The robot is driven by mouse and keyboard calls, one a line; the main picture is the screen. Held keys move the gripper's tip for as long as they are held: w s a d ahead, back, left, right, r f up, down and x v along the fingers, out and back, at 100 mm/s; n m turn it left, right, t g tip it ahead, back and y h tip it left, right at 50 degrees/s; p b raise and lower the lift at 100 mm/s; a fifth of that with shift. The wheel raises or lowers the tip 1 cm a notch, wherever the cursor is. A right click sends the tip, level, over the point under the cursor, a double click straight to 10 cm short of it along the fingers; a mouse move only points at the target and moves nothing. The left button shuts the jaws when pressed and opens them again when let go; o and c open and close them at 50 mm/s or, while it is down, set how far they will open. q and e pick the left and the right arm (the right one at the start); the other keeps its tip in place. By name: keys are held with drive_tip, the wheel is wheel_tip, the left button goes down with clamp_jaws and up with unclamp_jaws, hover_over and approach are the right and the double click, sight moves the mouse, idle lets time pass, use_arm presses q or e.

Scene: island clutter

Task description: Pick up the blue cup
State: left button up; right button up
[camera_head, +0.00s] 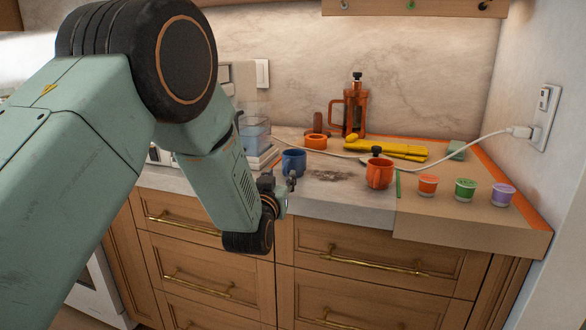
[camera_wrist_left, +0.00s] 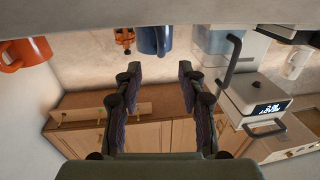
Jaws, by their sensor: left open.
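The blue cup (camera_head: 293,161) stands on the counter (camera_head: 342,201) near its front edge, left of a dark stain. In the head view my left gripper (camera_head: 281,184) is at the counter's front edge, just in front of the cup and partly overlapping it. In the left wrist view, which looks upside down, the blue cup (camera_wrist_left: 155,40) is at the top centre, beyond the open fingers of my left gripper (camera_wrist_left: 160,76). Nothing is between the fingers. My right gripper is in neither view.
An orange mug (camera_head: 379,173) stands to the right, with several small tubs beyond it, one of them green (camera_head: 465,189). Behind are an orange French press (camera_head: 355,108), yellow utensils (camera_head: 390,149) and a white cord. A clear-tank appliance (camera_head: 256,132) is close behind the cup's left.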

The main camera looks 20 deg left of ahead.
sight(284, 169)
use_arm(q)
drive_tip(key=w, duration=0.1)
drive_tip(key=w+b, duration=0.1)
drive_tip(key=w, duration=0.1)
drive_tip(key=w+a+f, duration=0.1)
drive_tip(key=w, duration=0.1)
drive_tip(key=shift+w, duration=0.25)
drive_tip(key=shift+r, duration=0.2)
drive_tip(key=c, duration=0.4)
clamp_jaws()
